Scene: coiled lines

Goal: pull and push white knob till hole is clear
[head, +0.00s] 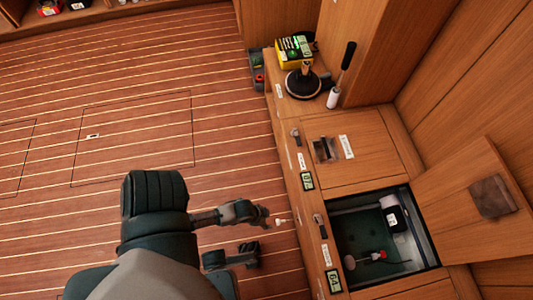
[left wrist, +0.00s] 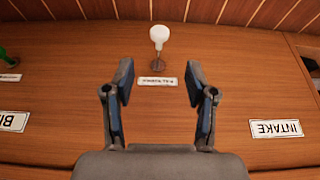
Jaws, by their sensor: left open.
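The white knob (left wrist: 159,35) stands out from the wooden locker front on a short stem in the left wrist view. In the head view the white knob (head: 281,221) is a small pale spot beside the locker face. My left gripper (head: 265,216) is just left of it, apart from it. In the left wrist view my left gripper (left wrist: 159,88) has its two fingers spread and empty, with the knob beyond the tips, roughly centred between them. A dark part of mine (head: 232,256) lies lower; I cannot tell its jaws. I cannot make out a hole clearly.
An open locker (head: 345,225) holds a white container (head: 393,212) and a red item (head: 380,256). Its lid (head: 470,200) leans open at right. A black-based object (head: 302,84) and a white-and-black tool (head: 341,75) stand on the bench. The floor at left is clear.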

